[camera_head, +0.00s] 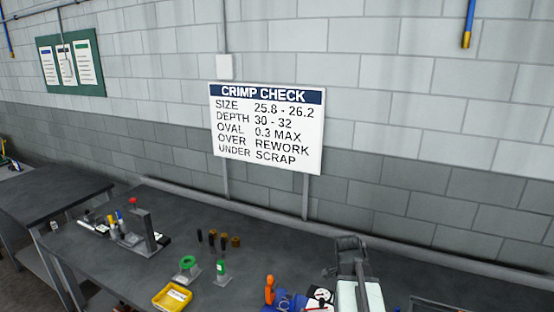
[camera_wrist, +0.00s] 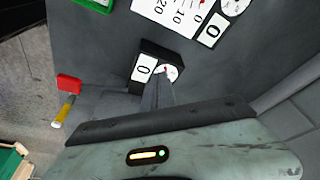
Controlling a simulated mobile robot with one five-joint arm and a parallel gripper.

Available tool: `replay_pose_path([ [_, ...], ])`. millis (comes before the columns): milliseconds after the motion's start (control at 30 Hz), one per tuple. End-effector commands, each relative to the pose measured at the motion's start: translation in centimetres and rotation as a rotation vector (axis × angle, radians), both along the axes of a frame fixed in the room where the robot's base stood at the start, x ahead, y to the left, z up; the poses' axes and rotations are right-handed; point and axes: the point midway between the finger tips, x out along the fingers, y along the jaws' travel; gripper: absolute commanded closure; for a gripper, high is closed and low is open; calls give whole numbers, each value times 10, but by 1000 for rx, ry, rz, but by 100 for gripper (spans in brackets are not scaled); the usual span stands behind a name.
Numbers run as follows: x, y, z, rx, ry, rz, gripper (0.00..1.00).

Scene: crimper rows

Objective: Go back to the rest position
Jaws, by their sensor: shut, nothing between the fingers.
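My gripper (camera_wrist: 158,88) shows in the wrist view as narrow dark fingers close together in front of its wide grey-green housing. It is shut and holds nothing. In the head view my gripper (camera_head: 347,244) is at the lower right, above the dark bench (camera_head: 130,265). In the wrist view a dark block with a white "0" label and a small dial (camera_wrist: 146,69) lies beyond the fingertips. I cannot tell whether the fingertips touch it. No marker for a rest position shows.
A yellow tray (camera_head: 172,297), green ring-shaped part (camera_head: 187,264), several dark and brown cylinders and an upright grey fixture (camera_head: 143,228) stand on the bench. An orange-handled tool (camera_head: 269,289) is left of my arm. The crimp check sign (camera_head: 266,128) stands behind.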

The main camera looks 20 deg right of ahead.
Motion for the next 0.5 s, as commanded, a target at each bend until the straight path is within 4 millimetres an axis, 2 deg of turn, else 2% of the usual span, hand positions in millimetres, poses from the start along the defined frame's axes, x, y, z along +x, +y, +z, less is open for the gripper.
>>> replay_pose_path([
  [33,20,42,-25,17,8,112,100],
  [100,41,95,-41,45,23,272,100],
  [200,58,167,-61,83,51,509,100],
  [300,64,232,-78,123,84,753,100],
  [400,60,292,-93,170,123,1038,100],
  [433,57,305,-95,186,136,1132,100],
  [500,51,314,-90,217,156,1295,100],
])
